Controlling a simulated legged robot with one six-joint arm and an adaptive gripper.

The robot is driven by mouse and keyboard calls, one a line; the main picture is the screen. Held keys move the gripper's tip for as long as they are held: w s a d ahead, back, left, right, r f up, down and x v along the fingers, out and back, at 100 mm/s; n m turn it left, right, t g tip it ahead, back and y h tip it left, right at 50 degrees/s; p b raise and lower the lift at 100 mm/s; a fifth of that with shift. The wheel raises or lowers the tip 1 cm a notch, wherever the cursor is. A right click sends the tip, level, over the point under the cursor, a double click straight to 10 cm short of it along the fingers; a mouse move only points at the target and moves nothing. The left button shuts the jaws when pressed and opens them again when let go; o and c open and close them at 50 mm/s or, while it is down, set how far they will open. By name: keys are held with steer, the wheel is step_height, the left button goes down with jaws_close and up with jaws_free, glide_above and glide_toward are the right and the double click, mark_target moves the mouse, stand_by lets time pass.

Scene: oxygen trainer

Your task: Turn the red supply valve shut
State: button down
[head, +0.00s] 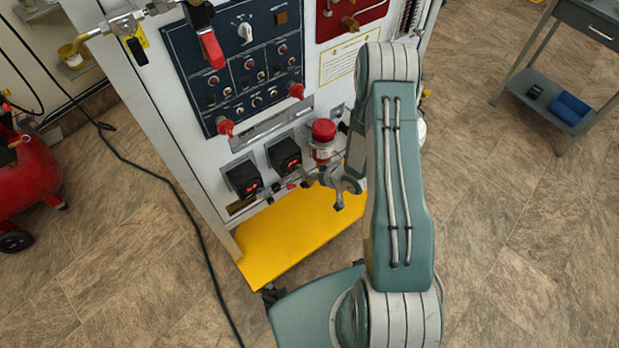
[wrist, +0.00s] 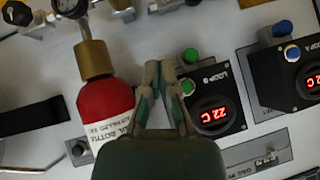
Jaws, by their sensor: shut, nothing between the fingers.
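No part in view is clearly marked as the supply valve. A red lever handle (head: 210,48) hangs at the upper left of the blue panel in the head view. Red knobs stand at that panel's lower edge, one at the left (head: 225,128) and one at the right (head: 296,91). My gripper (head: 308,178) is in front of the lower cabinet, well below the lever; its fingers are partly hard to make out there. In the wrist view my gripper (wrist: 158,70) is shut and empty, with fingertips together between the red bottle and a temperature controller.
The red bottle (head: 322,132), also in the wrist view (wrist: 105,108), stands near my gripper. Temperature controllers (head: 285,155) are beside it. A yellow ledge (head: 290,235) juts out below. A grey cart (head: 570,70) stands right; floor between is clear.

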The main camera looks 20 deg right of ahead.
glide_above(292, 187)
steer(key=d, duration=0.3)
step_height(292, 187, down, 6)
steer(key=shift+s+a+f, duration=0.1)
steer(key=shift+a+f, duration=0.2)
steer(key=shift+f, duration=0.6)
steer(key=shift+a+f, duration=0.25)
steer(key=shift+f, duration=0.6)
steer(key=shift+a, duration=0.1)
